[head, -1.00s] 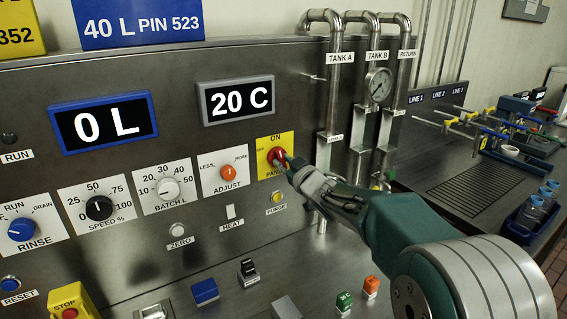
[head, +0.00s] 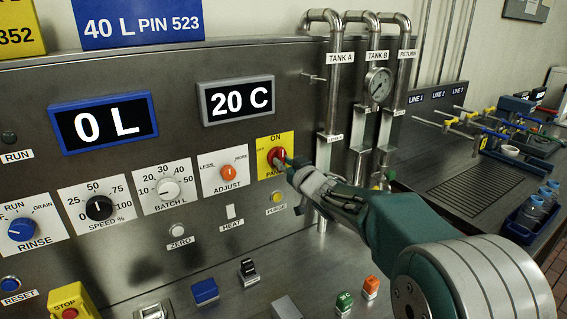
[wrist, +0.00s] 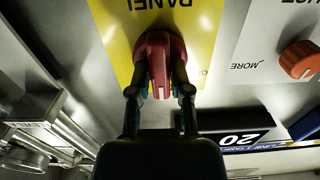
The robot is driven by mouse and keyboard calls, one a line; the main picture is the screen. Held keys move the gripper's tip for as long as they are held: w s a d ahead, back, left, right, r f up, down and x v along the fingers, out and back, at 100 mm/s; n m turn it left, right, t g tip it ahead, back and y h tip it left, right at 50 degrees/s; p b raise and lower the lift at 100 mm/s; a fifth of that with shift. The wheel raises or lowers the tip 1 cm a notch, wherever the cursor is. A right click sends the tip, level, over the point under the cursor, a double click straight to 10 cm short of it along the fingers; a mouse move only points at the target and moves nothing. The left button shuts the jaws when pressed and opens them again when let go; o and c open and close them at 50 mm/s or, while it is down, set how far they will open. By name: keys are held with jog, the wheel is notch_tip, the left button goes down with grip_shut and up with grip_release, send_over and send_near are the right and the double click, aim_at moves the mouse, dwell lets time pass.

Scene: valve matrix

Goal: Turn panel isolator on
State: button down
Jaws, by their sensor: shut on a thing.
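The panel isolator is a red rotary knob (head: 276,157) on a yellow plate (head: 286,143) marked ON, OFF and PANEL, on the steel control panel. My gripper (head: 285,166) reaches it from the lower right in the head view. In the wrist view the red knob (wrist: 159,60) sits between the two fingers of my gripper (wrist: 160,90), which are shut on it. The fingers hide part of the knob and of the plate's lettering in the head view, so the exact handle angle is hard to read there.
The orange ADJUST knob (head: 228,173) is left of the isolator, and the yellow PURGE button (head: 277,197) is just below it. Vertical pipes (head: 334,90) with a gauge (head: 379,86) stand close to the right of my gripper. Loose blocks and switches lie on the ledge below.

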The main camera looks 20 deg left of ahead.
jog(key=c, duration=0.6)
grip_release()
jog(key=shift+f, duration=0.45)
jog(key=shift+o, duration=0.2)
jog(key=shift+a+r, duration=0.1)
jog(key=shift+r, duration=0.05)
jog(key=shift+r, duration=0.1)
jog(key=v, duration=1.2)
